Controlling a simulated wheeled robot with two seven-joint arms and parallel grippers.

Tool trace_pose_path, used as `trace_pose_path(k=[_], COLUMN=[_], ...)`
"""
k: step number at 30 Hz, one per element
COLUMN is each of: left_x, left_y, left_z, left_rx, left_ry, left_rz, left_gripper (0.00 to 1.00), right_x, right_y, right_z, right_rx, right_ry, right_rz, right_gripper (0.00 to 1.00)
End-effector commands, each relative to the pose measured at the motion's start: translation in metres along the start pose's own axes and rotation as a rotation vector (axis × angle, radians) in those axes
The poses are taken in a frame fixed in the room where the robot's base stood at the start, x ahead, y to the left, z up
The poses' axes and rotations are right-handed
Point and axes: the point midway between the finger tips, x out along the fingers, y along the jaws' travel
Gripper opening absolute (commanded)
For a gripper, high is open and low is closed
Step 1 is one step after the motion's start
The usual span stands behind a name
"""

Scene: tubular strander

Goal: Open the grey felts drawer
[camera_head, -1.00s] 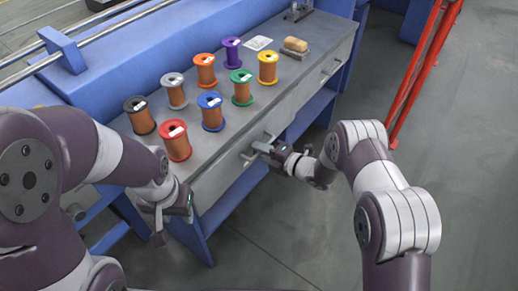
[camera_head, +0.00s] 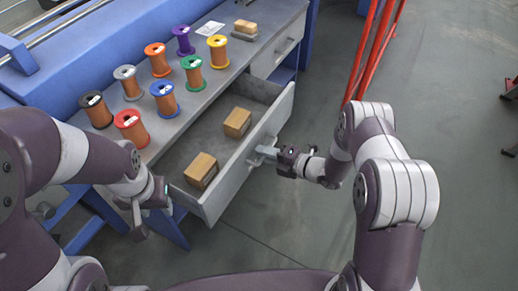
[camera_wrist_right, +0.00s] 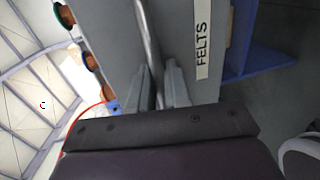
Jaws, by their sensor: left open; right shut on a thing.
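The grey felts drawer (camera_head: 232,174) is pulled well out of the grey bench, and two brown blocks (camera_head: 237,122) (camera_head: 201,170) lie inside it. Its front carries a white label reading FELTS (camera_wrist_right: 203,38) in the right wrist view. My right gripper (camera_head: 268,153) is shut on the drawer's handle at the middle of the front; the handle bar (camera_wrist_right: 148,45) runs between the fingers in the right wrist view. My left gripper (camera_head: 146,212) is open and empty, beside the drawer's near left corner.
Several coloured spools (camera_head: 158,60) stand on the bench top (camera_head: 215,80). A brown block on a grey base (camera_head: 245,29) is at the back. A second, shut drawer (camera_head: 286,45) is further right. Red posts (camera_head: 375,50) stand behind; the floor on the right is mostly clear.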

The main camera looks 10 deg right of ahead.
Motion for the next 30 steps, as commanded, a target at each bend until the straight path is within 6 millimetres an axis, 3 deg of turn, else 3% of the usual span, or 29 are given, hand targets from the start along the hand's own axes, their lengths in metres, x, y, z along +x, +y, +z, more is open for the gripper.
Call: trace_pose_path(k=[11, 12, 13, 23, 26, 30], left_x=[0.000, 0.000, 0.000, -0.001, -0.004, -0.010], left_y=[0.000, 0.000, 0.000, 0.000, 0.000, 0.000], left_z=[0.000, 0.000, 0.000, 0.000, -0.001, -0.001], left_rx=[0.000, 0.000, 0.000, 0.000, 0.000, 0.000], left_ry=[0.000, 0.000, 0.000, 0.000, 0.000, 0.000], left_rz=[0.000, 0.000, 0.000, 0.000, 0.000, 0.000], left_gripper=[0.43, 0.43, 0.43, 0.43, 0.43, 0.43], right_x=[-0.002, -0.002, -0.002, -0.004, -0.015, -0.045], right_y=[-0.001, -0.001, -0.001, 0.000, 0.001, 0.002], right_z=[0.000, 0.000, 0.000, 0.000, 0.001, 0.001], right_rx=[0.000, 0.000, 0.000, 0.000, 0.001, 0.002], right_ry=[0.001, 0.001, 0.001, -0.001, -0.002, -0.005], right_rz=[0.000, 0.000, 0.000, 0.000, 0.000, 0.000], right_gripper=[0.00, 0.24, 0.29, 0.29, 0.29, 0.29])
